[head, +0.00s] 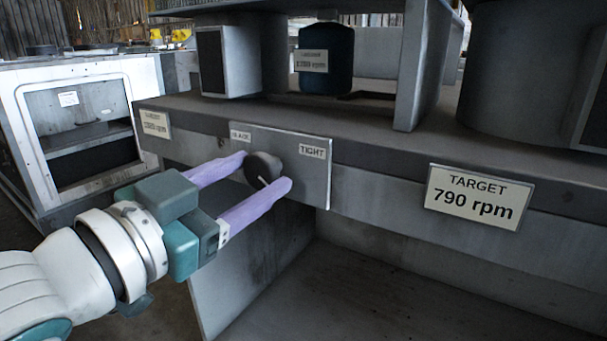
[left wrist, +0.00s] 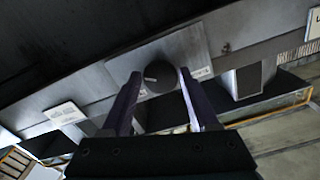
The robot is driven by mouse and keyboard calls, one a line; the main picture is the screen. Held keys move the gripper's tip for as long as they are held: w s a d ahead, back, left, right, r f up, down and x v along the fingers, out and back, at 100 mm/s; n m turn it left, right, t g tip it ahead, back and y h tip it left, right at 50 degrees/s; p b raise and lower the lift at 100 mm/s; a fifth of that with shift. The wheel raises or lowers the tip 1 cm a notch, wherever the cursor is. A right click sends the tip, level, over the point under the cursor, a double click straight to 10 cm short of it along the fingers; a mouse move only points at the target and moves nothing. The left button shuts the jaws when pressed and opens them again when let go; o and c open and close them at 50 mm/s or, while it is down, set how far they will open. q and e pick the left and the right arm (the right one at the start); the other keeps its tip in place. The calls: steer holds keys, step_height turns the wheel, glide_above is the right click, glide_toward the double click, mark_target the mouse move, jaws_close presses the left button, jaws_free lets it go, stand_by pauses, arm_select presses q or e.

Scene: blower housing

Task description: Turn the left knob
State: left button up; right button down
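The dark round knob (head: 262,168) sits on a grey plate (head: 318,184) on the front of the housing. The plate has a label at its left, partly legible, and one reading TIGHT at its right. A pale pointer mark shows on the knob's face, toward its lower side in the head view. My left gripper (head: 268,170) has its purple fingers on either side of the knob. In the left wrist view the knob (left wrist: 160,78) sits between the fingertips, very close to both. I cannot tell whether they press on it. My right gripper is in neither view.
A sign reading TARGET 790 rpm (head: 478,197) is on the housing's front at right. Another target sign (head: 155,124) is at left. A dark blue canister (head: 326,58) stands on the ledge above. Open space lies under the ledge.

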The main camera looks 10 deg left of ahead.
arm_select(q)
steer(key=o, duration=0.3)
steer(key=p+v, duration=0.2)
steer(key=v, duration=0.8)
steer(key=shift+r, duration=0.1)
steer(key=s+a+r+n+g+y+p, duration=0.15)
steer(key=s+r+g+p, duration=0.3)
steer(key=r+p, duration=0.55)
steer(key=s+r+n+g+y+p, duration=0.2)
steer(key=s+r+g+y+p, duration=0.25)
steer(key=p, duration=0.85)
steer(key=s+r+n+g+p, duration=0.2)
steer(key=s+r+g+p, duration=0.2)
steer(key=s+r+p, duration=0.55)
step_height(320, 180, up, 35)
steer(key=w+p, duration=0.2)
steer(key=p, duration=3.6)
steer(key=shift+w+f, duration=0.15)
steer(key=shift+w, duration=0.15)
